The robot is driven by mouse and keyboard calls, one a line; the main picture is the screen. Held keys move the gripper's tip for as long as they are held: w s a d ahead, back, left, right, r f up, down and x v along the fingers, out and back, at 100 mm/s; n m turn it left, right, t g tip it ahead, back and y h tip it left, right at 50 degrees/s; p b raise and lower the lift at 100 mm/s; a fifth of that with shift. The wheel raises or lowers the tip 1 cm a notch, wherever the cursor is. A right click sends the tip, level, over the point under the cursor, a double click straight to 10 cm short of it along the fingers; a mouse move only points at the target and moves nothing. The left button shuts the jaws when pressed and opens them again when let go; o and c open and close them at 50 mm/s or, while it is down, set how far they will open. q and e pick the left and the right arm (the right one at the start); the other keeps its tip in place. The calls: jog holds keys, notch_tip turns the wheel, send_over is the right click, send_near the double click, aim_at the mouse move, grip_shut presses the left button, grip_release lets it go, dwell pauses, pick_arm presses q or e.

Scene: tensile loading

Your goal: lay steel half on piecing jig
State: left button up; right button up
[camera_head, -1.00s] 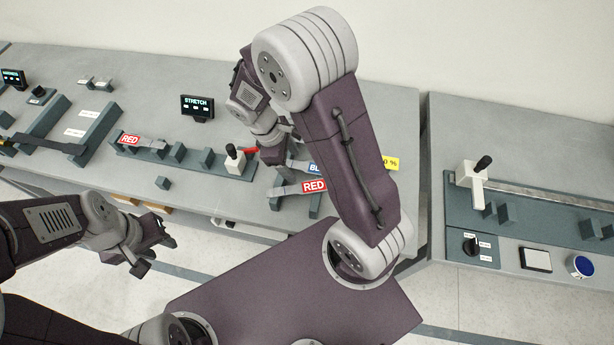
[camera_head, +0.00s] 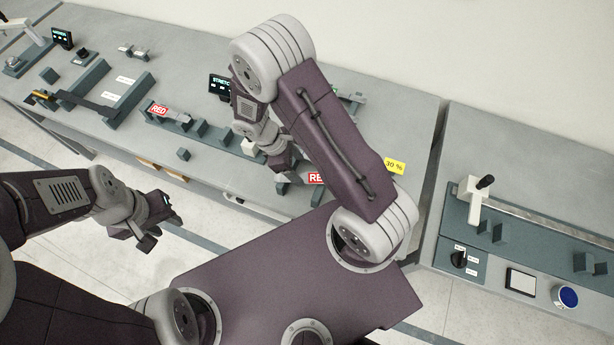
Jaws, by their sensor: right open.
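A flat piece with a red label reading "RED" (camera_head: 159,110) lies on a long grey fixture on the left bench. A second red label (camera_head: 316,178) shows partly behind my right arm, near the bench's front edge; the piece under it is mostly hidden. My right gripper (camera_head: 287,182) is low over the bench just left of that label, open; its fingertips are hard to make out, and I cannot tell whether it touches anything. My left gripper (camera_head: 163,228) is open and empty in front of the bench. I cannot tell for sure which fixture is the piecing jig.
A "STRETCH" display (camera_head: 219,84) stands behind the fixture, partly covered by my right arm. A yellow "30 %" tag (camera_head: 394,166) is right of my arm. Another bench with a white lever block (camera_head: 474,202) stands at right, beyond a gap.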

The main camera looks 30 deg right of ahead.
aim_at(305, 178)
jog(key=p+x, duration=0.1)
jog(key=x, duration=0.3)
jog(key=shift+a+f, duration=0.1)
jog(key=shift+a, duration=0.1)
jog(key=shift+d+f, duration=0.2)
jog(key=shift+f, duration=0.25)
jog(key=shift+f+b, duration=0.25)
jog(key=shift+b, duration=0.05)
grip_shut()
